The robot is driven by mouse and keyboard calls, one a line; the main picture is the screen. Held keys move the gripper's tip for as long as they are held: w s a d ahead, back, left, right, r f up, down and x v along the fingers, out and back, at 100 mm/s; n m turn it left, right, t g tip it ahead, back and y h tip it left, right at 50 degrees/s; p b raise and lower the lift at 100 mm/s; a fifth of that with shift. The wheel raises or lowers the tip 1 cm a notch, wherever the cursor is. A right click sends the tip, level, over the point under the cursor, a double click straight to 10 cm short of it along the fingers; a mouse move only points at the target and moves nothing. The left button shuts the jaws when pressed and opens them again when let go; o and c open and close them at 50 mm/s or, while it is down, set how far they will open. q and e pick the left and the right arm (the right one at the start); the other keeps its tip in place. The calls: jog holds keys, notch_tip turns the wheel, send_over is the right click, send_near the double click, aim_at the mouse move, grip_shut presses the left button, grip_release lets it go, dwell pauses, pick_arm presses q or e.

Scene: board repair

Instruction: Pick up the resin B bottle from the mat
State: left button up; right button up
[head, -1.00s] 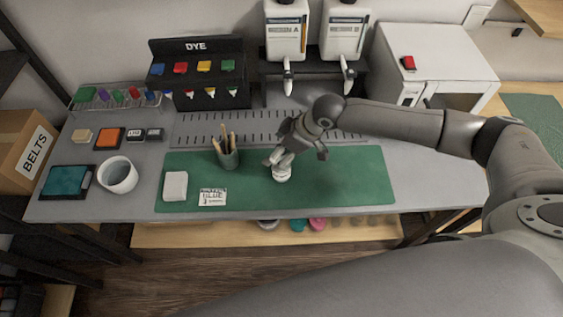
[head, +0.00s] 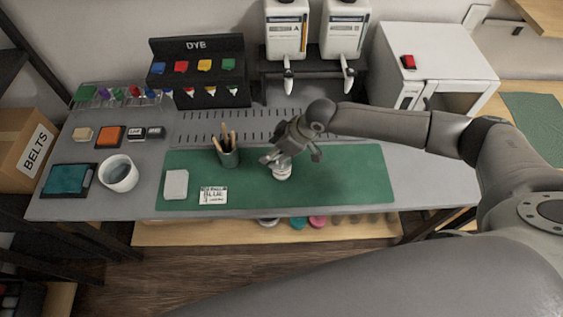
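A small whitish bottle or cup (head: 282,173) stands on the green mat (head: 345,180), near its middle. Its upper part is partly hidden by my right gripper, and no label on it can be read. My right gripper (head: 290,159) is just above and around the top of it, with its fingers spread apart. I cannot tell whether a finger touches it. My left gripper is not in view.
A pencil cup (head: 229,157) stands close to the left of the gripper. A white block (head: 175,184) and a label card (head: 212,195) lie further left. Two large white dispensers (head: 287,30) stand behind. The mat's right part is clear.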

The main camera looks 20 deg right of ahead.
jog(key=shift+c, duration=0.8)
jog(key=shift+r, duration=0.15)
